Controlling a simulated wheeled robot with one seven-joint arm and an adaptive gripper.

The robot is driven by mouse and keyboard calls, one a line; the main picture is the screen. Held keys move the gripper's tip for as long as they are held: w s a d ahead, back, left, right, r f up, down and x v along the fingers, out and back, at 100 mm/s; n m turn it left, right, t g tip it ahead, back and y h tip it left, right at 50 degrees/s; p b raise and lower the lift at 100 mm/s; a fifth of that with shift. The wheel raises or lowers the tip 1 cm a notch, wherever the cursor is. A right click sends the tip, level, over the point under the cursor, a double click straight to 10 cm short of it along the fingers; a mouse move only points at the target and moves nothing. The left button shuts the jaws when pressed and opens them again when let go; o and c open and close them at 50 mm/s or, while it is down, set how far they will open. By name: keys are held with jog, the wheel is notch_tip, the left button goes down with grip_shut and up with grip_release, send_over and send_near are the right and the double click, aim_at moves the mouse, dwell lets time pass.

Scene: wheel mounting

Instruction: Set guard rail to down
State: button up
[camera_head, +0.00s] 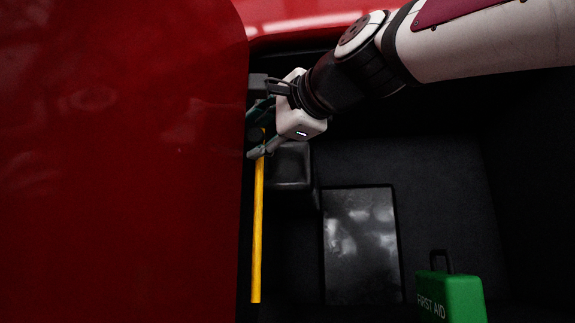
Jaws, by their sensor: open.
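A long yellow bar (257,230), which looks like the guard rail, stands out along the right edge of the red panel. It runs from the gripper down towards the bottom of the picture. My gripper (256,135) is open at the upper end of the bar, with one finger above and one below a dark part there. I cannot tell whether the fingers touch the bar. The bar's upper end and its mount are partly hidden by the fingers and the panel edge.
A large red panel (120,160) fills the left side, close to the gripper. A green first aid case (450,298) stands at the lower right. A dark glossy plate (361,245) and a black box (290,165) lie in the dark compartment. The compartment's right side looks clear.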

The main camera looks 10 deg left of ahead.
grip_shut()
dwell(0.3)
